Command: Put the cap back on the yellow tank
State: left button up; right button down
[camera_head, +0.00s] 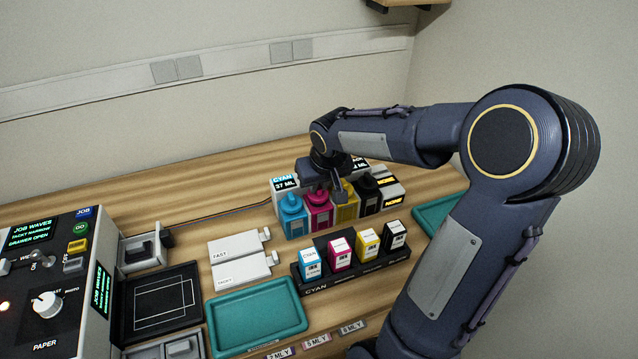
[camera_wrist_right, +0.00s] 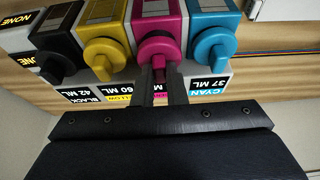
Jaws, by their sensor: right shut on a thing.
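The yellow tank (camera_head: 347,212) stands in the row of ink tanks, between the magenta and black ones. In the right wrist view a yellow cap (camera_wrist_right: 104,55) sits on the yellow tank (camera_wrist_right: 105,18). My right gripper (camera_wrist_right: 158,75) is shut on the knob of the magenta cap (camera_wrist_right: 158,48), which appears seated on the magenta tank (camera_wrist_right: 158,12). In the head view my right gripper (camera_head: 320,187) is over the magenta tank (camera_head: 318,217) and partly hides the yellow tank's top. My left gripper is not in view.
The cyan tank (camera_head: 292,220) and black tank (camera_head: 368,197) flank the row. A rack with small ink bottles (camera_head: 340,250) stands in front. A teal tray (camera_head: 256,312) lies front left, another (camera_head: 436,212) at right. A control panel (camera_head: 50,285) stands at far left.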

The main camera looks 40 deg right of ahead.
jog(key=c, duration=0.9)
grip_release()
jog(key=shift+r, duration=0.1)
jog(key=shift+r+p, duration=2.6)
jog(key=shift+r, duration=0.8)
grip_shut()
